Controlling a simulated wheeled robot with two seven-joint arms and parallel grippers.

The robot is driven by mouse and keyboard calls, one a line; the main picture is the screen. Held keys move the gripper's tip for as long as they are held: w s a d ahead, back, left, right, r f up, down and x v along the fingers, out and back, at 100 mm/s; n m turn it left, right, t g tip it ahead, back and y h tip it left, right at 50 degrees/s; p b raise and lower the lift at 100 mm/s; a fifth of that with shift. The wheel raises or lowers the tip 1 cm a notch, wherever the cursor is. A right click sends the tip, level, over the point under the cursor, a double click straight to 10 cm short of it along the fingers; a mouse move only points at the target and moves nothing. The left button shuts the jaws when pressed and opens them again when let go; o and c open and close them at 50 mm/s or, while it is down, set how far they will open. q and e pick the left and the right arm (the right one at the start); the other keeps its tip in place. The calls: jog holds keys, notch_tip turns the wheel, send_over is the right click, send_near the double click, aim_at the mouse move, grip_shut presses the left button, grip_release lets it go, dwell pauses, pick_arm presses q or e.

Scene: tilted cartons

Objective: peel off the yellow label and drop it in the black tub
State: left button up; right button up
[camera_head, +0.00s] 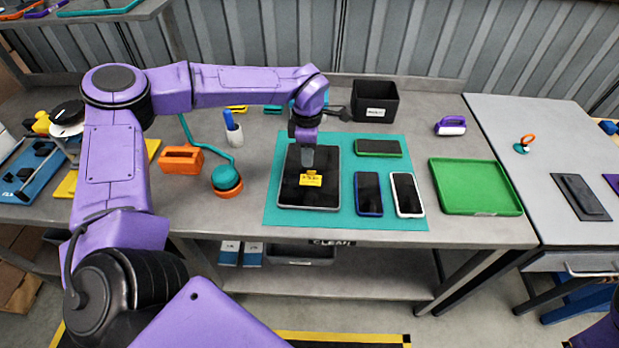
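A yellow label (312,181) with dark markings lies on the dark screen of a tablet (322,199), with a small tab standing up at its upper edge. The tablet lies on a teal mat (272,214). My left gripper (308,166) points down just above the label's tab. Its fingers are too small to show whether they are open or shut, or whether they touch the tab. The black tub (375,102) stands at the back of the table, right of my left gripper, with a white tag on its front. My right gripper is out of view.
A green phone (378,148), a blue-edged phone (369,194) and a white phone (407,195) lie on the mat. A green tray (475,187) is to the right. An orange holder (181,159) and a teal-orange lamp-like object (227,180) stand left.

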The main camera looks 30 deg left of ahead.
aim_at(311, 171)
pick_arm(q)
jog(key=f, duration=0.2)
jog(key=w+f+b, duration=0.1)
jog(key=f, duration=0.1)
jog(key=w+f+b, duration=0.1)
jog(key=f, duration=0.1)
jog(key=shift+w+d, duration=0.1)
jog(key=shift+f, duration=0.25)
jog(key=shift+s+r, duration=0.3)
jog(key=shift+s, duration=0.25)
jog(key=shift+w+f, duration=0.15)
jog(key=shift+w, duration=0.1)
grip_shut()
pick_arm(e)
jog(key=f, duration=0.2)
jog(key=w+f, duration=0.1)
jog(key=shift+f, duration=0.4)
pick_arm(q)
jog(key=shift+s, duration=0.1)
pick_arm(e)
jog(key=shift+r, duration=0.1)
pick_arm(q)
notch_tip(311, 171, up, 8)
jog(key=p, duration=0.7)
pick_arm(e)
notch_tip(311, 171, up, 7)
